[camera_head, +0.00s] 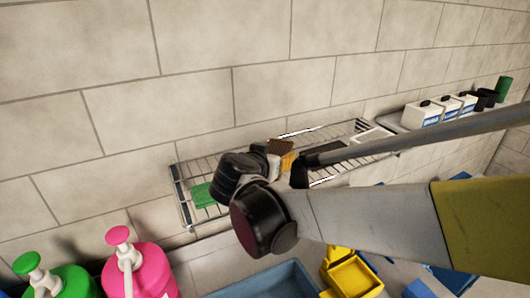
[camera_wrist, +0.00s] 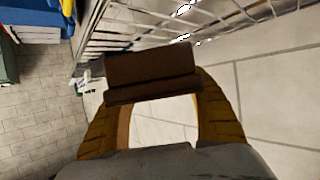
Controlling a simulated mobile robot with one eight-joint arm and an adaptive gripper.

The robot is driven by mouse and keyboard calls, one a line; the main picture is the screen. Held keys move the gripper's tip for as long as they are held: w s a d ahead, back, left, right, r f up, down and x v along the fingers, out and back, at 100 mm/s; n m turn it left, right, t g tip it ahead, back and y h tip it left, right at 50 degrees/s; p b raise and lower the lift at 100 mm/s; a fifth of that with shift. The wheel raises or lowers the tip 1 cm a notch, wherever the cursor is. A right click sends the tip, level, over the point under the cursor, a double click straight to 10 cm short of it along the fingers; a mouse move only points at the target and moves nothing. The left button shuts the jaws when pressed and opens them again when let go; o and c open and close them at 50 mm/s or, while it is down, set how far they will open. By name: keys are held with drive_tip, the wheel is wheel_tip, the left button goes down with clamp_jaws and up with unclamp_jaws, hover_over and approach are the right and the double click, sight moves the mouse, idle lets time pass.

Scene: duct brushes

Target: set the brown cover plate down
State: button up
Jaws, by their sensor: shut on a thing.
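My gripper (camera_wrist: 152,100) is shut on the brown cover plate (camera_wrist: 150,71), which spans its two yellow-brown fingers at the tips in the wrist view. In the head view the brown plate (camera_head: 281,146) shows small, beyond my wrist, in front of the wire shelf (camera_head: 187,212) or over it. I cannot tell whether the plate touches the shelf. My arm and wrist hide part of the shelf's middle and the gripper. In the wrist view the wire shelf (camera_wrist: 110,32) runs along the top, beyond the plate.
A green item (camera_head: 201,195) lies at the shelf's left end. White containers (camera_head: 422,114) stand at the right. Below are a blue bin (camera_head: 262,282), a yellow bucket (camera_head: 353,277), a pink pump bottle (camera_head: 138,269) and a green one (camera_head: 66,283). A tiled wall (camera_head: 200,60) rises behind.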

drive_tip(key=shift+w+a+f, duration=0.15)
drive_tip(key=shift+w+f, duration=0.3)
drive_tip(key=shift+w, duration=0.1)
wheel_tip(320, 180, down, 4)
drive_tip(key=shift+r, duration=0.1)
drive_tip(key=o, duration=1.4)
drive_tip(key=shift+b, duration=0.3)
